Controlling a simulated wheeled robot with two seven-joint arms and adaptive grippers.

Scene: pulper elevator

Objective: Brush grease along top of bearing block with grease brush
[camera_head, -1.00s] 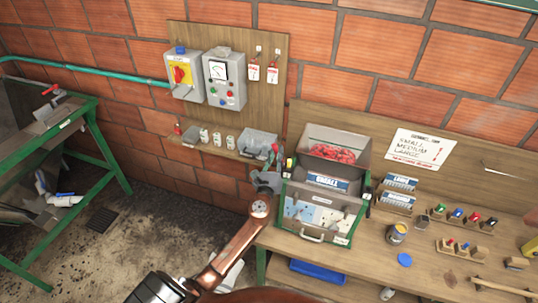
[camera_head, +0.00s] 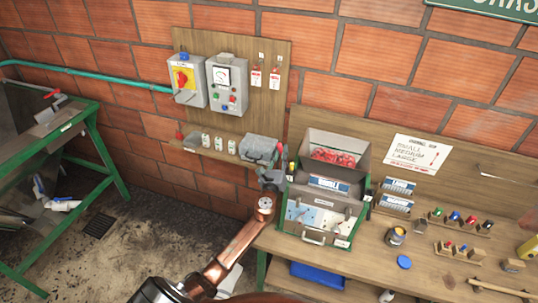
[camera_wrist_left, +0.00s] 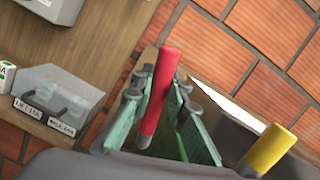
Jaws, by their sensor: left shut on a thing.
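My left gripper (camera_head: 274,177) is beside the upper left side of a grey and green box (camera_head: 312,240) on the bench. I cannot tell whether this is the grease brush. A similar yellow-handled stick (camera_wrist_left: 270,145) stands to its right, and it also shows by the box in the head view (camera_head: 292,168). An open tin (camera_head: 396,236) stands on the bench. I cannot clearly identify the bearing block. My right gripper is not in view.
A wall shelf (camera_head: 220,155) with small bottles (camera_head: 219,144) and a grey bin (camera_head: 260,148) is left of the gripper. Green-framed machinery (camera_head: 95,145) stands far left.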

